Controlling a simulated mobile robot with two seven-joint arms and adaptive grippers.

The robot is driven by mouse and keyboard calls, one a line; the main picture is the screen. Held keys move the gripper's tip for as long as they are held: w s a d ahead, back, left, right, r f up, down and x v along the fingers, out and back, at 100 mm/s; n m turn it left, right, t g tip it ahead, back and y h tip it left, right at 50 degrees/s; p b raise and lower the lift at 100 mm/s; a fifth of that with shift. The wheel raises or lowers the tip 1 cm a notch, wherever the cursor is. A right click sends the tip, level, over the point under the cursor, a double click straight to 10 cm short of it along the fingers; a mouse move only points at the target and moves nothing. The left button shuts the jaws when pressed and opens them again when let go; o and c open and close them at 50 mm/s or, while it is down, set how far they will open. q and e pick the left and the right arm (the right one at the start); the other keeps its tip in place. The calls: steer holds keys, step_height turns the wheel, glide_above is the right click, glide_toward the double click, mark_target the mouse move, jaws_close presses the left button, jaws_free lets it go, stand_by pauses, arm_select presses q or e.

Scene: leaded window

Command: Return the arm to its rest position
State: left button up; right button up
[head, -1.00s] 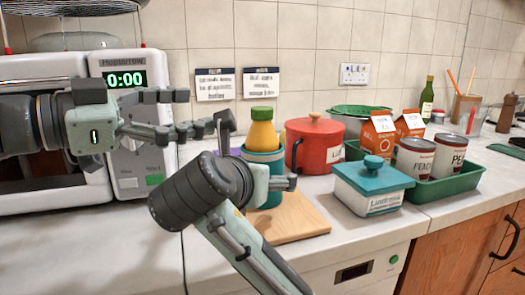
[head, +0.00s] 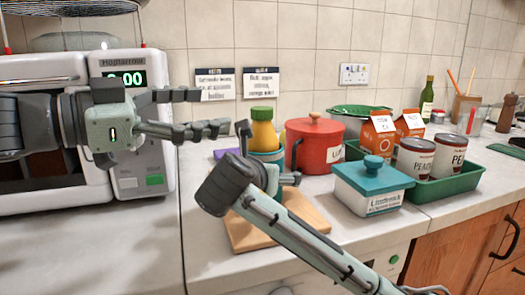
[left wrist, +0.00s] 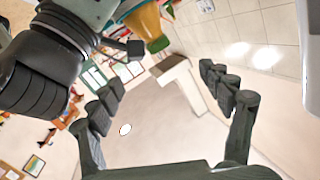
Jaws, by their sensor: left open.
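My left gripper (head: 214,111) comes in from the left, in front of the microwave, with its fingers apart and nothing between them. Its spread fingers also show in the left wrist view (left wrist: 168,92). My right gripper (head: 267,157) is at the board, seen from behind its dark wrist. One finger stands up left of the teal cup (head: 279,157) and one shows to its right; whether it grips the cup is hidden. A yellow bottle (head: 263,134) with a green cap stands at the cup; its lower part is hidden.
The microwave (head: 160,160) stands close behind my left gripper. A wooden board (head: 305,212) lies under my right arm. A red pot (head: 318,148), a teal-lidded box (head: 370,187) and a green tray (head: 455,186) with cans and cartons stand to the right. The front-left counter is clear.

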arm_select(q)
steer(key=shift+w+d, duration=0.15)
steer(key=shift+d, duration=0.1)
steer(key=shift+a, duration=0.1)
stand_by(0.3)
steer(key=shift+v, duration=1.15)
arm_select(e)
steer(key=shift+v, duration=2.85)
steer(key=shift+a, duration=0.1)
